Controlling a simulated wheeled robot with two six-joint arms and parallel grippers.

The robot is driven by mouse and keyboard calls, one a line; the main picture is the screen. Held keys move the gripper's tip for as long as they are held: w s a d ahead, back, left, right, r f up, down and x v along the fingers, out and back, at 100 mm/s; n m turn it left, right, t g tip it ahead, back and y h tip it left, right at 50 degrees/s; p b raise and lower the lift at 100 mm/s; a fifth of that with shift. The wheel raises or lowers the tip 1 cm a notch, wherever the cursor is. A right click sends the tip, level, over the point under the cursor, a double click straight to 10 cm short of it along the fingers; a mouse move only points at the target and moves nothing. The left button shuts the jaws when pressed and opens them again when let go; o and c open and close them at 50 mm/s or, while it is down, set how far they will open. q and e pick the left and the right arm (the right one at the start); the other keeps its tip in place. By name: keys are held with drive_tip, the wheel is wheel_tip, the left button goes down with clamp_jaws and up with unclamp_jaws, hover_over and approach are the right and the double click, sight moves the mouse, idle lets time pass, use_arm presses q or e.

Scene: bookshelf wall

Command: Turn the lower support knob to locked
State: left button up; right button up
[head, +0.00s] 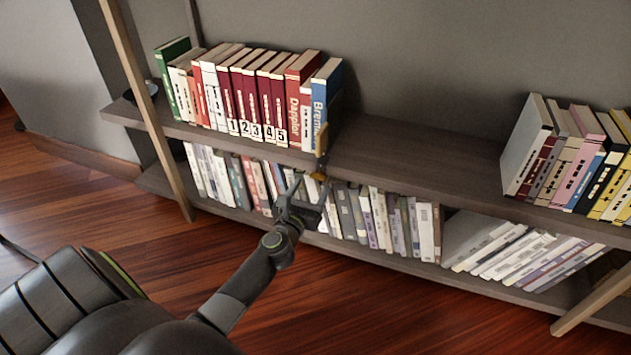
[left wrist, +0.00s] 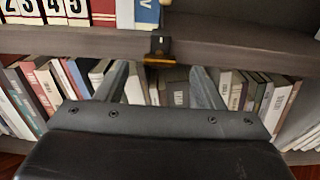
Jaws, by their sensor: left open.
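A small dark bracket with an amber lower piece, which looks like the lower support knob (head: 319,176), sits at the front edge of the upper shelf. It shows in the left wrist view (left wrist: 158,61) at top centre, below the shelf edge. Whether it is locked cannot be told. A tan upright piece (head: 322,138) stands above it, beside a blue book. My left gripper (head: 311,190) is open and empty, just in front of and below the knob. In the left wrist view its two fingers (left wrist: 161,78) point forward, spread either side of the knob, apart from it.
The upper shelf (head: 420,150) holds a left row of books (head: 250,95) and a right group (head: 575,160); its middle is bare. Books fill much of the lower shelf (head: 390,215), behind my gripper. The wooden floor in front is clear.

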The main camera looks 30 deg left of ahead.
sight(316, 178)
use_arm(q)
drive_tip(key=shift+b+x, duration=0.35)
drive_tip(key=shift+x, duration=1.85)
drive_tip(key=c, duration=1)
